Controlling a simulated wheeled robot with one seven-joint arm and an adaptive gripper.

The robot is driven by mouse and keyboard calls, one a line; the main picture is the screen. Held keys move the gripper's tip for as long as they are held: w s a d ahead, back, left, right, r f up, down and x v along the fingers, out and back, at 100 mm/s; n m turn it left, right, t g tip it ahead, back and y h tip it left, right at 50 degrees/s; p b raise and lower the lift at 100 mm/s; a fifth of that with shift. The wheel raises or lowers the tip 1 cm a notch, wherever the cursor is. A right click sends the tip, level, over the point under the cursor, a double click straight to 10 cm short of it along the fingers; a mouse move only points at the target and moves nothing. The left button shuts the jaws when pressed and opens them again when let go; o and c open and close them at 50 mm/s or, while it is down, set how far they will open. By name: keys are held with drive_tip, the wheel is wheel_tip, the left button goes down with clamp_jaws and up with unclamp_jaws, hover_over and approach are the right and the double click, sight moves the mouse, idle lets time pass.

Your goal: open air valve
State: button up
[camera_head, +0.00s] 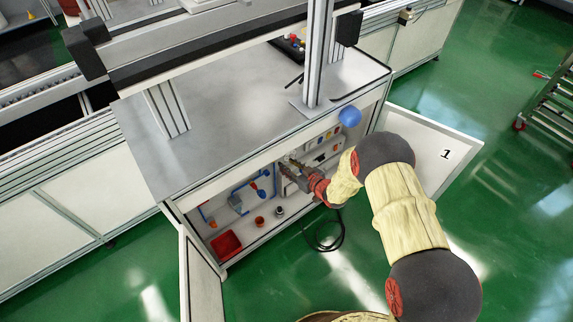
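My arm reaches from the lower right into an open cabinet (285,228) under the workbench. My gripper (288,164) is inside the opening, near the upper middle, in front of a pale panel. It is small and partly merged with the fittings behind it, so I cannot tell whether it is open or shut, or touching anything. Small blue and orange fittings (262,185) with blue tubing (236,201) sit on the back wall to its left. I cannot make out which part is the air valve; it may be hidden by my gripper.
The right cabinet door (446,130), marked 1, and the left door (202,280) stand open. A red tray (226,244) and an orange cup (260,221) are on the cabinet floor. A black cable (325,247) hangs in front.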

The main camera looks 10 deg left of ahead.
idle(0.4)
drive_tip(key=s+d+f+m+g+h, duration=0.1)
drive_tip(key=s+d+f+h, duration=0.2)
drive_tip(key=d+f, duration=0.2)
drive_tip(key=s+d+f+g+h, duration=0.2)
drive_tip(key=s+d+f+h, duration=0.1)
drive_tip(key=d+f, duration=0.2)
drive_tip(key=s+d+r+m+g+h, duration=0.1)
drive_tip(key=s+d+r+m+h, duration=0.15)
drive_tip(key=d+r, duration=0.35)
drive_tip(key=s+d+r+m+p, duration=0.1)
drive_tip(key=s+d+r+m, duration=0.1)
drive_tip(key=s+d+r, duration=0.3)
drive_tip(key=s+d+r+m+h+p, duration=0.1)
drive_tip(key=s+d+r, duration=0.5)
drive_tip(key=s+r, duration=0.8)
drive_tip(key=s+d+r+m+t+p, duration=0.1)
drive_tip(key=s+d+r, duration=0.5)
drive_tip(key=r, duration=2.4)
drive_tip(key=s+m+p, duration=0.1)
drive_tip(key=s+m, duration=0.1)
drive_tip(key=s, duration=0.2)
drive_tip(key=shift+d+h, duration=0.15)
drive_tip(key=shift+h, duration=0.2)
